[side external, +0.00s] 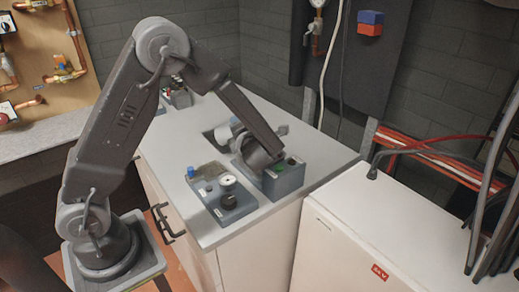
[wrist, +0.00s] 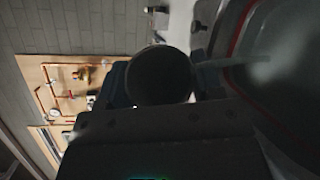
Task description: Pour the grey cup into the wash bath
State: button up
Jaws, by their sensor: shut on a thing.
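In the wrist view the grey cup (wrist: 162,74) shows as a dark round shape between the jaws of my gripper (wrist: 160,88). My gripper is shut on the cup. The light is too dim there to see inside the cup. In the side external view my arm reaches down over the counter, and my forearm hides much of the gripper area; the cup is not clear there. I cannot tell whether anything is flowing from the cup.
A grey control box (side external: 283,178) with a green button stands beside my wrist. A grey panel (side external: 222,196) with knobs lies in front on the counter (side external: 325,158). A white cabinet (side external: 390,225) and hoses are at right. A copper-pipe board (wrist: 68,90) is behind.

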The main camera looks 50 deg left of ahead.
jog(key=shift+w+d+f+m, duration=0.1)
jog(key=shift+f+m, duration=0.2)
jog(key=shift+m, duration=0.1)
dwell(0.5)
jog(key=shift+w+d+y, duration=0.1)
jog(key=shift+w+y, duration=0.05)
jog(key=shift+y, duration=0.15)
dwell(0.5)
